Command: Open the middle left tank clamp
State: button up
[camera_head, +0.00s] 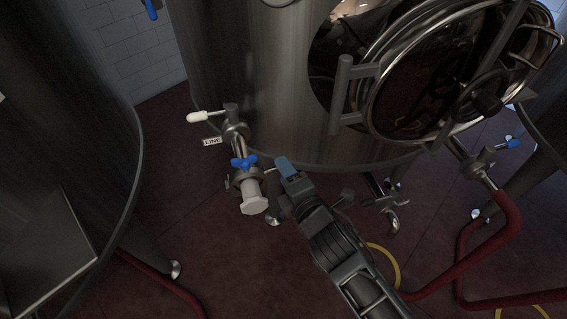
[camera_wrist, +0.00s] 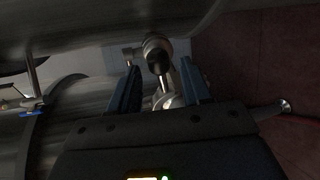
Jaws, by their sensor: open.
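The tank clamp (camera_head: 240,178) is a metal ring with a blue wing nut (camera_head: 244,162), on the outlet pipe at the left of the middle tank (camera_head: 230,70). A white fitting (camera_head: 254,198) hangs just below it. A valve with a white handle (camera_head: 200,117) sits above, beside a tag reading LINE. My gripper (camera_head: 284,167) is open, just right of the clamp; a small gap seems to part them. In the wrist view my gripper (camera_wrist: 160,65) has blue fingers on either side of a metal pipe fitting (camera_wrist: 158,55). The wing nut cannot be made out there.
The tank's round hatch (camera_head: 420,75) stands open at upper right, with a handwheel. Another outlet with a red hose (camera_head: 505,215) is at right. A dark tank (camera_head: 60,130) fills the left. Red floor (camera_head: 220,265) lies clear below the clamp.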

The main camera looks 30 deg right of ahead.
jog(key=shift+x, duration=1.6)
jog(key=shift+a, duration=0.1)
grip_shut()
